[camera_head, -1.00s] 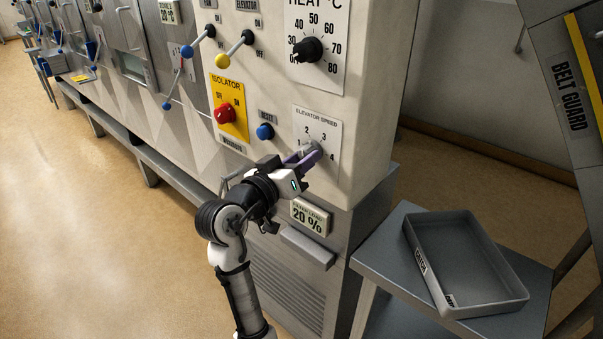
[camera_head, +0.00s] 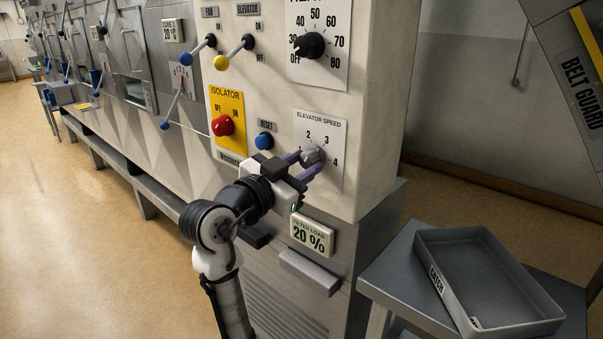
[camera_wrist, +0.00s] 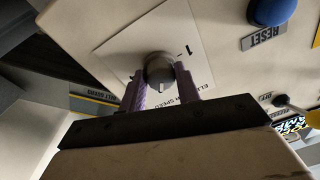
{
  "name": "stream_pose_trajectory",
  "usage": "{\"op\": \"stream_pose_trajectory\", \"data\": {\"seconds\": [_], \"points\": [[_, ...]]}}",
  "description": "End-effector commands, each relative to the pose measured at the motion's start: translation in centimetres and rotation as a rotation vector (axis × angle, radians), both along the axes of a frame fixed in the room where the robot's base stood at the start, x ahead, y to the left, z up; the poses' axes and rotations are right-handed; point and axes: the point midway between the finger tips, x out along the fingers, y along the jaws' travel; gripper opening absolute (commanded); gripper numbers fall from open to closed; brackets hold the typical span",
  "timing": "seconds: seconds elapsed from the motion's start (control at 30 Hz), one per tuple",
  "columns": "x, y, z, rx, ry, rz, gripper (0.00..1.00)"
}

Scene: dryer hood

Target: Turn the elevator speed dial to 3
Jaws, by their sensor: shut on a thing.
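The elevator speed dial (camera_head: 311,156) is a grey round knob on a white plate (camera_head: 333,126) numbered 1 to 4. My gripper (camera_head: 307,164) reaches it from the lower left, its purple fingers shut on the knob's two sides. In the wrist view the knob (camera_wrist: 159,68) sits between the fingertips (camera_wrist: 160,80). Its white mark points down that picture, which seems to be the plate's upper right, towards the 3; the exact alignment is unclear. The 1 shows there beside the knob, while the fingers and gripper body cover much of the plate.
A blue reset button (camera_head: 264,140) and a red isolator knob (camera_head: 222,126) are left of the plate. The heat dial (camera_head: 309,45) is above. A filter load display (camera_head: 311,237) is below. A grey catch tray (camera_head: 500,328) stands at the lower right.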

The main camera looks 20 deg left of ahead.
Motion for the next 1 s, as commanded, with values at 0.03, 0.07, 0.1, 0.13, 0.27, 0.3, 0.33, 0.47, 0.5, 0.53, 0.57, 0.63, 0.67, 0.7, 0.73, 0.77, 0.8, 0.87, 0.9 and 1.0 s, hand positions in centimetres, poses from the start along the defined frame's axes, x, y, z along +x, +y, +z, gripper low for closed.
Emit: {"op": "stream_pose_trajectory", "data": {"seconds": [0.03, 0.07, 0.1, 0.13, 0.27, 0.3, 0.33, 0.47, 0.5, 0.53, 0.57, 0.63, 0.67, 0.7, 0.73, 0.77, 0.8, 0.87, 0.9, 1.0], "points": [[-0.01, 0.03, -0.1, 0.008, -0.002, 0.001, 0.09], [-0.01, 0.04, -0.08, 0.01, -0.003, 0.001, 0.09], [-0.02, 0.04, -0.07, 0.013, -0.004, 0.001, 0.09], [-0.02, 0.04, -0.04, 0.015, -0.005, 0.001, 0.09], [-0.02, 0.04, -0.01, 0.018, -0.006, 0.0, 0.09], [-0.02, 0.04, 0.0, 0.018, -0.006, 0.0, 0.09], [-0.02, 0.04, 0.0, 0.018, -0.006, 0.0, 0.09], [-0.02, 0.04, 0.0, 0.017, -0.005, 0.001, 0.09], [-0.02, 0.04, 0.0, 0.017, -0.005, 0.001, 0.09], [-0.02, 0.04, 0.0, 0.017, -0.005, 0.001, 0.35], [-0.02, 0.04, 0.0, 0.017, -0.005, 0.001, 0.39], [-0.02, 0.04, 0.01, 0.017, -0.005, 0.001, 0.48], [-0.01, 0.04, 0.0, 0.017, -0.005, 0.001, 0.52], [-0.01, 0.03, 0.01, 0.017, -0.005, 0.001, 0.54], [-0.01, 0.02, 0.0, 0.017, -0.006, 0.0, 0.54], [-0.01, 0.02, 0.0, 0.017, -0.006, 0.0, 0.54], [-0.01, 0.03, -0.01, 0.017, -0.006, 0.0, 0.54], [0.0, 0.02, 0.0, 0.017, -0.006, 0.0, 0.54], [0.0, 0.02, 0.0, 0.017, -0.006, 0.0, 0.54], [-0.21, 0.11, -0.02, 0.017, -0.006, 0.001, 0.54]]}}
